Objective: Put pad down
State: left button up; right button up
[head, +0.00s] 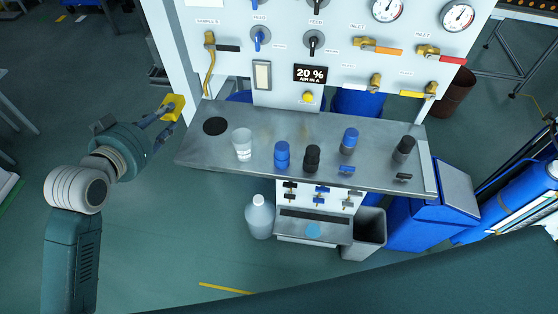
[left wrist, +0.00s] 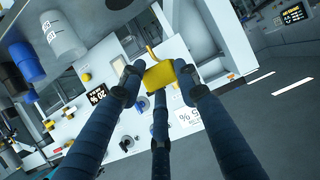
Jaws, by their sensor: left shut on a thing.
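A small yellow pad (head: 174,106) is held in the fingertips of my left gripper (head: 166,116), to the left of the panel's metal shelf (head: 262,128) and clear of it in the head view. In the left wrist view the same yellow pad (left wrist: 160,75) sits between the dark fingers of my left gripper (left wrist: 160,84), which are shut on it. A flat black round patch (head: 215,126) lies at the left end of the shelf, with nothing on it. My right gripper is not in view.
A clear cup (head: 242,144), blue knobs or caps (head: 282,154) and black ones (head: 312,158) stand on the shelf. The panel (head: 190,16) with valves and gauges rises behind. A bottle (head: 260,216) and a grey bin (head: 364,234) stand below. The floor left of the shelf is open.

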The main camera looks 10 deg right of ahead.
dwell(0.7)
pick_arm(q)
jog(key=s+a+f+m+g+h, duration=0.2)
jog(key=s+a+m+h, duration=0.1)
jog(key=s, duration=0.5)
jog(key=s+d+r+m+g+h, duration=0.1)
jog(key=s+r+m+g+h, duration=0.3)
jog(key=s, duration=0.6)
jog(key=w+n+t+y, duration=0.2)
jog(key=w, duration=0.3)
jog(key=w+d+f+n+t+y, duration=0.1)
jog(key=w+n+t+y, duration=0.1)
jog(key=w, duration=0.4)
jog(key=w+d+f+n+t+y, duration=0.1)
jog(key=w+n+t+y, duration=0.1)
jog(key=w, duration=0.4)
jog(key=shift+w+f+n+y, duration=0.15)
jog(key=shift+f+n+y, duration=0.05)
jog(key=shift+n+y, duration=0.1)
jog(key=shift+w+r, duration=0.2)
jog(key=shift+w, duration=0.2)
